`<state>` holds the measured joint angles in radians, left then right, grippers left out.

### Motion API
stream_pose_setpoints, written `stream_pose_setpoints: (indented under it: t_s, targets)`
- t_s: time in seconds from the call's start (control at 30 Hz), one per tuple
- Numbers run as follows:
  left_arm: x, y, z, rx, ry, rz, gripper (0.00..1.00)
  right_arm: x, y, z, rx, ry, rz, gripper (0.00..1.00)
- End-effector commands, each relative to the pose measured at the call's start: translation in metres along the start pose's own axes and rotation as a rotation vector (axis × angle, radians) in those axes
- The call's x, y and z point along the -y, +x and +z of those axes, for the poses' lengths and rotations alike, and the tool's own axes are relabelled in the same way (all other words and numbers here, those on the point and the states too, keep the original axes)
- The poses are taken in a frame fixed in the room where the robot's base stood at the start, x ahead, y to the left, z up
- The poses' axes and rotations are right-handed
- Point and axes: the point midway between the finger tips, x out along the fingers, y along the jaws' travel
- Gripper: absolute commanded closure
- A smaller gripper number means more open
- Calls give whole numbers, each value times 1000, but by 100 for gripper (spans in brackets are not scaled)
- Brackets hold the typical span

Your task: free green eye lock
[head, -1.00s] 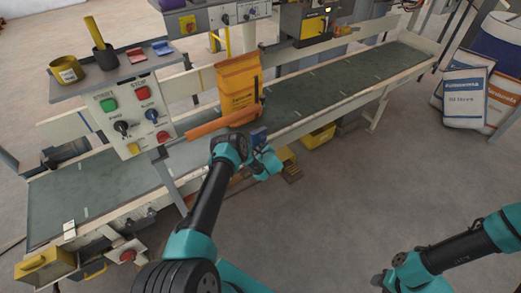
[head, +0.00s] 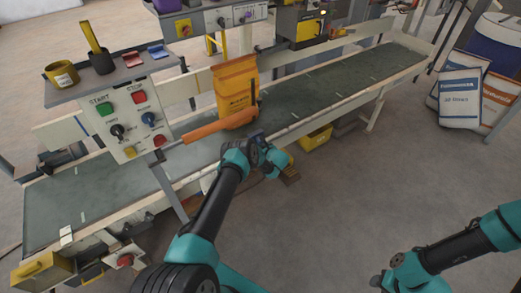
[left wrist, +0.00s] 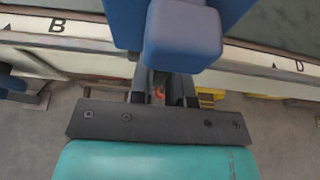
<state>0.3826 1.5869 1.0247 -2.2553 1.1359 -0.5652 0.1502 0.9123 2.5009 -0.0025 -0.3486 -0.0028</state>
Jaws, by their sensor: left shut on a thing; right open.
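My left gripper (head: 262,146) is at the near side rail of the conveyor, below the orange sack. In the left wrist view its blue jaws (left wrist: 183,35) are at the rail between the letters B and D. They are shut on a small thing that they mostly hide. A small orange-red spot (left wrist: 158,94) shows between the dark parts below the jaws. I cannot make out a green eye lock in either view. My right gripper (head: 380,281) is open over the floor at the lower right, away from the conveyor.
An orange sack (head: 236,88) stands on the green conveyor belt (head: 330,82), with an orange bar (head: 195,132) beside it. The control panel (head: 128,118) with start and stop buttons is to the left. A yellow bin (head: 315,139) is under the conveyor.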

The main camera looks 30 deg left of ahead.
Motion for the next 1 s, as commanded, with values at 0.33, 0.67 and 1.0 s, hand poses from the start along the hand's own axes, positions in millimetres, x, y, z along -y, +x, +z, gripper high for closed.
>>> stream_pose_setpoints:
  t_s: [0.33, 0.67, 1.0]
  targets:
    - [-2, 2, 1, 2, 2, 5, 82, 0, 0, 0, 0, 0, 0, 57]
    - [-1, 1, 1, 1, 1, 2, 57, 0, 0, 0, 0, 0, 0, 57]
    - [0, -5, 0, 1, 1, 1, 57, 0, 0, 0, 0, 0, 0, 57]
